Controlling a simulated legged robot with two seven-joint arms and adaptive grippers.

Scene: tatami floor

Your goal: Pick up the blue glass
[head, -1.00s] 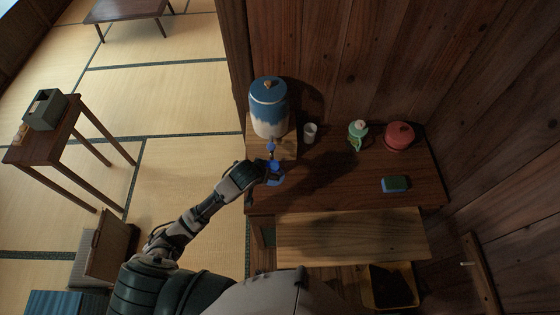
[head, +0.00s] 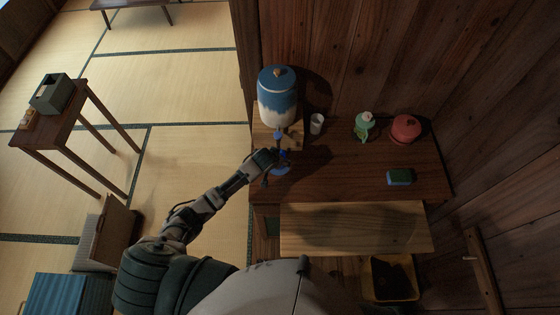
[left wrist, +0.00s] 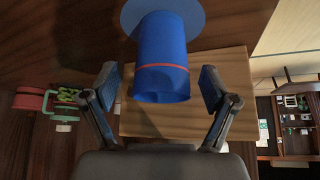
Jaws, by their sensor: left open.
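The blue glass (left wrist: 160,58), with a thin red band, is between the two spread fingers of my left gripper (left wrist: 159,80) in the left wrist view. Gaps show on both sides of it, so neither finger appears to touch it. A flat blue disc (left wrist: 198,18) shows at one end of the glass. In the head view my left gripper (head: 273,162) is at the left end of the wooden counter (head: 335,175) and largely hides the glass. The disc (head: 281,171) shows just below it. My right gripper is not in view.
A blue-and-white dispenser (head: 278,98) stands on a wooden block just behind my left gripper. A white cup (head: 317,123), green teapot (head: 363,124), red pot (head: 405,128) and sponge (head: 399,177) are farther right. The counter's middle is clear.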

